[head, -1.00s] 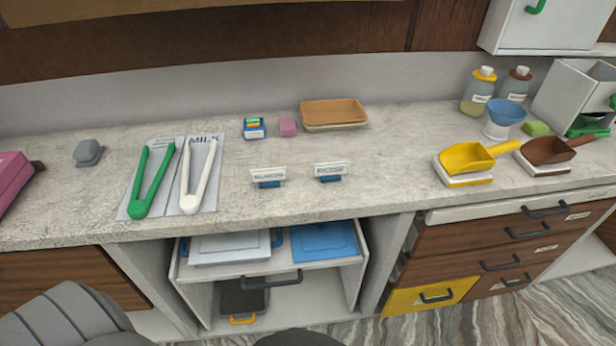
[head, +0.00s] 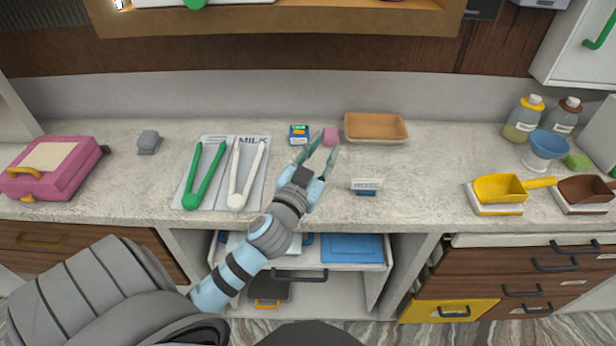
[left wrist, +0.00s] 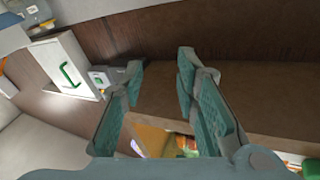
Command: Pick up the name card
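One name card, white on a blue stand (head: 367,186), stands upright near the front of the counter in the head view. A second card, seen to its left earlier, is now hidden behind my left arm. My left gripper (head: 322,157) is over the counter, left of the visible card, with its fingers spread and nothing between them. In the left wrist view the open fingers (left wrist: 162,68) point toward the wall and shelf, and no name card shows. My right gripper is not in view.
Tongs on a milk sheet (head: 260,143) lie left of my gripper. A small blue box (head: 299,134), a pink block (head: 330,137) and a tan tray (head: 375,128) stand behind. Yellow (head: 500,188) and brown scoops are at right.

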